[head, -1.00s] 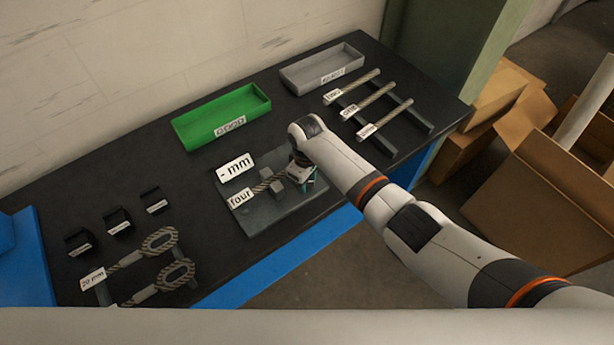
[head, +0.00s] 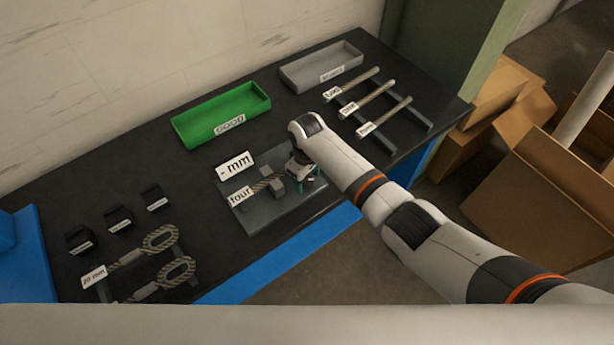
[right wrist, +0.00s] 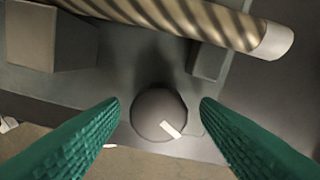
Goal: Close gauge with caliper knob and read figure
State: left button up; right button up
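The gauge is a dark grey plate (head: 262,222) on the bench, with a "- mm" readout card (head: 235,165) at its back. A twisted rod (head: 262,186) labelled "four" lies on it beside grey blocks; the rod (right wrist: 190,20) also crosses the top of the right wrist view. In that view a round grey knob (right wrist: 157,112), with a small white mark, sits between my right gripper's green fingers (right wrist: 160,103). Gaps show on both sides, so the fingers are open around it. In the head view my right gripper (head: 307,181) is over the plate's right end. My left gripper is out of view.
A green tray (head: 188,133) and a grey tray (head: 310,84) stand behind. A rack (head: 415,116) of labelled rods is at the right. Black holders (head: 118,222) and looped rope pieces (head: 160,240) with a "20 mm" label are at the left.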

jog(key=shift+r, duration=0.1)
notch_tip(320, 180, up, 12)
jog(key=b, duration=0.2)
jog(key=shift+b, duration=0.35)
dwell(0.3)
